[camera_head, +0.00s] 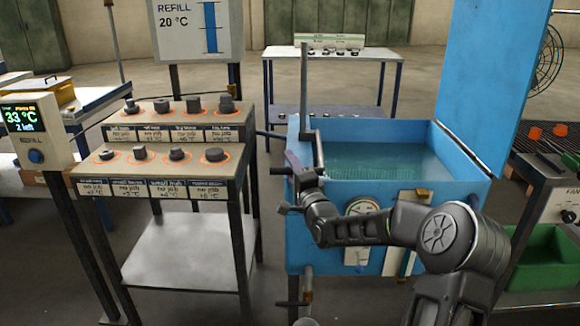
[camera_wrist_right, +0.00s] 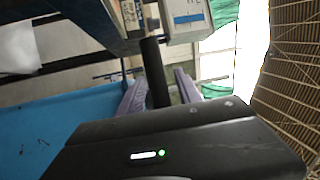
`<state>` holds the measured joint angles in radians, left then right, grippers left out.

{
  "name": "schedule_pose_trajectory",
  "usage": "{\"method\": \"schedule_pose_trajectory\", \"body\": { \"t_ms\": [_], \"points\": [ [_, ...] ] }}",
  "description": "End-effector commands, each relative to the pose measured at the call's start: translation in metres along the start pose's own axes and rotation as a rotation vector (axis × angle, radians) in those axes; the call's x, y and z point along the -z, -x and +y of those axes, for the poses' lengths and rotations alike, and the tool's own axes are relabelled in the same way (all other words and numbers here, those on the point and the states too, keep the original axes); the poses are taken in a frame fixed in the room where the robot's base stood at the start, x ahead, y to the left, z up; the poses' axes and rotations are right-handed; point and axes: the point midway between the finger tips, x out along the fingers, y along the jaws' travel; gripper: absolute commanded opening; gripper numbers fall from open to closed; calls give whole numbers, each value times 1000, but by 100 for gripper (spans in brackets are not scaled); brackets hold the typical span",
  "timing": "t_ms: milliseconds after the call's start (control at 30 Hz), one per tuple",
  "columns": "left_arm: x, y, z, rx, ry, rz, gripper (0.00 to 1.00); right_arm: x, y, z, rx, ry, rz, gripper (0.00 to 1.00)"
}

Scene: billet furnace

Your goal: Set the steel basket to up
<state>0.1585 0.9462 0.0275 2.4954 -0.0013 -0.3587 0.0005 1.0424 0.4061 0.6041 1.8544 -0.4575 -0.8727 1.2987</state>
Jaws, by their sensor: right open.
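The blue quench tank (camera_head: 335,240) stands open with greenish liquid inside. The steel basket (camera_head: 372,172) seems to be the mesh low in that liquid; its outline is unclear. My right gripper (camera_head: 293,168) is at the tank's left edge, by a short dark handle (camera_head: 279,171). In the right wrist view the open fingers (camera_wrist_right: 158,88) stand on either side of a dark bar (camera_wrist_right: 154,65); contact cannot be told. My left gripper is out of view.
A two-tier stand (camera_head: 170,187) with several dark parts is left of the tank. The raised blue lid (camera_head: 490,75) is at the tank's right. A green bin (camera_head: 550,257) is at far right. A refill display (camera_head: 30,125) stands far left.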

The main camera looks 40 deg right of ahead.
Motion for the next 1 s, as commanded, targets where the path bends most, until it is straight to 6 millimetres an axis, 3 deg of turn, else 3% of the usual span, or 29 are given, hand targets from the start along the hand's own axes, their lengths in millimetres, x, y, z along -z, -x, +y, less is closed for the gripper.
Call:
{"method": "schedule_pose_trajectory", "body": {
  "t_ms": [333, 833, 1000],
  "points": [
    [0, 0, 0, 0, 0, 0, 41, 0, -6, 0, 0, 0, 0, 41],
    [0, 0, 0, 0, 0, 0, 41, 0, -5, 0, 0, 0, 0, 1],
    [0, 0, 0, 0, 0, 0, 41, 0, -5, 0, 0, 0, -1, 0]
  ]
}}
